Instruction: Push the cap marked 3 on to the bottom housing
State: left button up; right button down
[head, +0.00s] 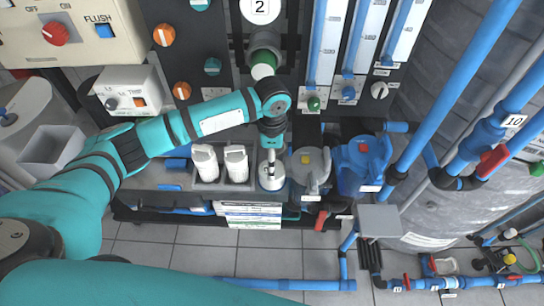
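My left gripper (270,156) points down at the rack's front shelf, at the end of the teal arm coming in from the left. Its fingers are small and seen from above, so I cannot tell whether they are open or shut. Directly below it is a round whitish piece (271,183) with dark marking, apparently a cap. I cannot read a 3 on it. The gripper overlaps its far part, and contact is unclear. Any bottom housing under this piece is hidden. My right gripper is out of view; a teal arm link crosses the bottom left.
Two white cartridges (205,164) stand in a tray left of the round piece. A grey-topped housing (311,168) and a blue housing (364,165) stand close on its right. Behind is a dark panel with knobs and flow meters (325,45). Blue pipes (450,85) fill the right side.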

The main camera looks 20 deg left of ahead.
pick_arm(q)
jog(key=shift+f, duration=0.6)
jog(key=shift+f+b, duration=0.6)
jog(key=shift+f, duration=1.6)
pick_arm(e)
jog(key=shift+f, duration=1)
